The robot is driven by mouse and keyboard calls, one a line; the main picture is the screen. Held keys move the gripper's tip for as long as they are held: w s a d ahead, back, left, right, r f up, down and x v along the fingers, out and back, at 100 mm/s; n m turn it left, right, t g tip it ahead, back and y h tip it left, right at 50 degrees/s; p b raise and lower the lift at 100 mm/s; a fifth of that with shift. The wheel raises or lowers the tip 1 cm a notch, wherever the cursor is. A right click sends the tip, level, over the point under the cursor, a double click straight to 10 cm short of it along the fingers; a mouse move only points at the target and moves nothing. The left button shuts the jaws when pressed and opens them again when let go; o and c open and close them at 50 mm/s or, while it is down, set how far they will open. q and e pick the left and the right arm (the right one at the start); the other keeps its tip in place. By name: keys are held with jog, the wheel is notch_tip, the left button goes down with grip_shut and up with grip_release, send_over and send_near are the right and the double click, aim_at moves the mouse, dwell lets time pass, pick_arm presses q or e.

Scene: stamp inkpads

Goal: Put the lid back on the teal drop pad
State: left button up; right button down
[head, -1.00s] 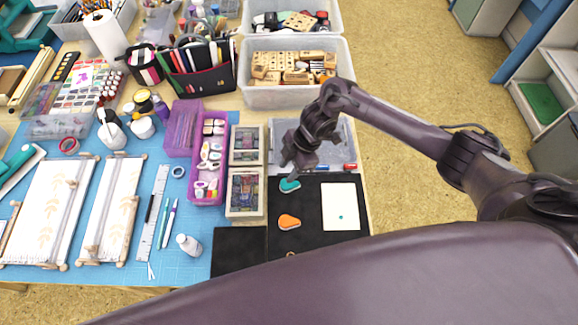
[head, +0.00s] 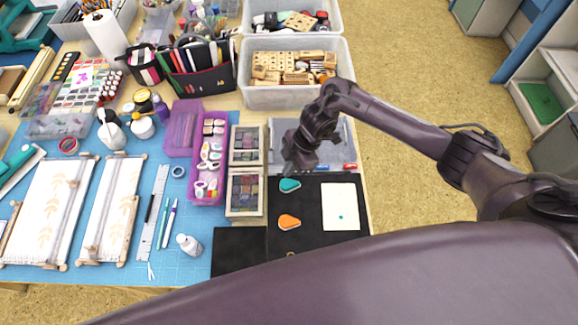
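The teal drop pad (head: 290,185) lies on the black mat (head: 302,198), above an orange drop pad (head: 289,222). The teal pad shows a teal face with a thin pale edge. I cannot tell a separate lid apart at this size. My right gripper (head: 289,170) points down just above and behind the teal pad, over the mat's far edge. Its fingers are dark and small, so I cannot see whether they are open or hold anything. My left gripper is not in view.
A white card (head: 341,207) with a teal dot lies right of the pads. Two framed ink-pad trays (head: 244,192) stand close on the left. The mat's front is mostly clear.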

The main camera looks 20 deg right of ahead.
aim_at(285, 184)
jog(key=shift+f, duration=0.25)
dwell(0.3)
jog(key=shift+f+b, duration=2.3)
jog(key=shift+f, duration=0.35)
jog(key=shift+r, duration=0.15)
notch_tip(285, 184, up, 7)
jog(key=p, duration=0.6)
jog(key=shift+p, duration=0.35)
